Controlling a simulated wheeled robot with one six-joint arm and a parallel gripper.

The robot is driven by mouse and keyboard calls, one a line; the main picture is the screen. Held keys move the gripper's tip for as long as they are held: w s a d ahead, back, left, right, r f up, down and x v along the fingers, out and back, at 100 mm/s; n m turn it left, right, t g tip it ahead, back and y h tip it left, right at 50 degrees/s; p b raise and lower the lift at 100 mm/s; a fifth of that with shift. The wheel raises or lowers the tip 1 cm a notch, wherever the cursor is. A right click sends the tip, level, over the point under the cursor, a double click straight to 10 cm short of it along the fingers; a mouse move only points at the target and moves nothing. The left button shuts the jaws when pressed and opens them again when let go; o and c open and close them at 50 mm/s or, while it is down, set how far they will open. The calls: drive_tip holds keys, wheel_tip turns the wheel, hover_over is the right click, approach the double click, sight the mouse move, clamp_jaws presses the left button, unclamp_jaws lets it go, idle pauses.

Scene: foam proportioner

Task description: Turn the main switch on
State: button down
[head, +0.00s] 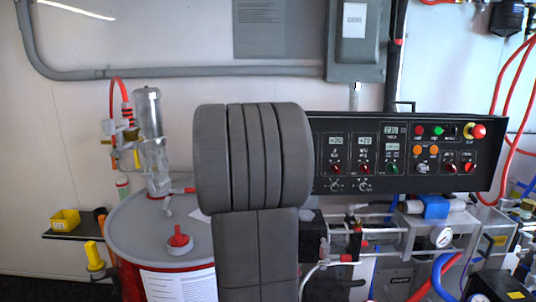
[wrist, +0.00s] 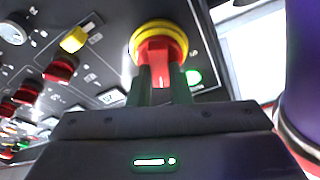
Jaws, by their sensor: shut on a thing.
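The main switch (wrist: 158,45) is a red handle in a round yellow ring near the end of the black control panel (head: 405,185). It shows in the wrist view, at the top centre. My gripper (wrist: 161,84) has its two dark fingers on either side of the red handle and is shut on it. The handle's exact turn angle is hard to tell. In the head view my grey arm covers the left part of the panel, and the switch and my gripper are hidden behind it.
A red knob on yellow (head: 478,131) sits at the panel's upper right, with several buttons, knobs and displays. In the wrist view a lit green lamp (wrist: 193,77) and a yellow button (wrist: 74,39) are near the switch. A drum (head: 130,225) stands left of my arm.

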drive_tip(key=shift+m+g+h+p, duration=0.15)
drive_tip(key=shift+m+h+p, duration=0.25)
drive_tip(key=shift+m, duration=0.8)
drive_tip(key=shift+m+g+h+p, duration=0.2)
drive_tip(key=shift+m+p, duration=0.4)
drive_tip(key=shift+m, duration=0.6)
drive_tip(key=c, duration=1.3)
unclamp_jaws()
drive_tip(key=shift+c, duration=0.2)
drive_tip(key=s+a, duration=0.2)
drive_tip(key=s, duration=1.1)
drive_tip(key=shift+s+a, duration=0.25)
drive_tip(key=shift+s, duration=0.05)
drive_tip(key=shift+w, duration=0.15)
